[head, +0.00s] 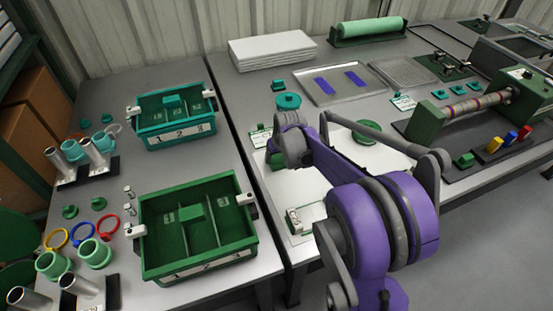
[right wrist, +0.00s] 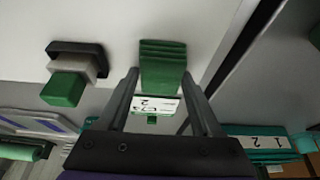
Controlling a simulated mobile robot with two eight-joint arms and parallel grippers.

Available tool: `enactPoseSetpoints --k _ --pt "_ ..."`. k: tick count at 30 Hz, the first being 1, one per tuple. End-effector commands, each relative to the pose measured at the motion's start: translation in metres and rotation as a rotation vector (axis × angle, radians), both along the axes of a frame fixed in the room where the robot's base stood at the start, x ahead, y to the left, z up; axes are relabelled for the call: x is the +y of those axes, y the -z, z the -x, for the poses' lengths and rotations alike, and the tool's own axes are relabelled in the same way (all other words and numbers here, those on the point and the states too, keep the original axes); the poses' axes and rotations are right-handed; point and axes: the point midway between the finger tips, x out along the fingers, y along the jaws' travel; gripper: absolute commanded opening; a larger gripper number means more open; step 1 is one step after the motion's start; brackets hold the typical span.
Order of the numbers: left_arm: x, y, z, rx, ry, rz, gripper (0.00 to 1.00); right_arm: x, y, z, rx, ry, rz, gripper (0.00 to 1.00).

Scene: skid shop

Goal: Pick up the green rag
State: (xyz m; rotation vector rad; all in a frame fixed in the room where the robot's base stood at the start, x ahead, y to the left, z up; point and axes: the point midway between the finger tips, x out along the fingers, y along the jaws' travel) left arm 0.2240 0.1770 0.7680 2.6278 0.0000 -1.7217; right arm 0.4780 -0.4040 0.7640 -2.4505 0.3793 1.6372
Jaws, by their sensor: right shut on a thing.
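The green rag (right wrist: 163,62) is a folded green block in the right wrist view, over the white sheet. My right gripper (right wrist: 161,76) is shut on it, with one dark finger on each side. In the head view the rag (head: 275,160) shows as a green patch beside the grey end of my right arm. My right fingers are mostly hidden there by the wrist. I cannot tell whether the rag is clear of the surface. My left gripper is not in view.
A small numbered card (right wrist: 155,103) lies close to the rag. A green-topped block (right wrist: 65,88) stands on the sheet. Two green bins, one teal (head: 176,142) and one darker (head: 240,258), stand on the left table. A metal tray (head: 376,97) lies behind my right arm.

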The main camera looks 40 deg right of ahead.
Motion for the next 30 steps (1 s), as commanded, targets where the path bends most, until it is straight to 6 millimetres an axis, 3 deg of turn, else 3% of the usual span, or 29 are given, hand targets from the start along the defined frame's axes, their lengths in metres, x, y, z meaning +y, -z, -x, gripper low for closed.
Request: enactPoseSetpoints --k 5,19,30 --pt "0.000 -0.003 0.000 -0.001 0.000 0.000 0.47 0.000 -0.008 0.000 0.000 0.000 0.000 0.13" --pt "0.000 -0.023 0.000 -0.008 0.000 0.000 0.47 0.000 -0.091 0.000 -0.001 0.000 0.000 0.13" --pt "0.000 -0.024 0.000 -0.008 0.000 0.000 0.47 0.000 -0.100 0.000 0.000 0.000 0.000 0.13"
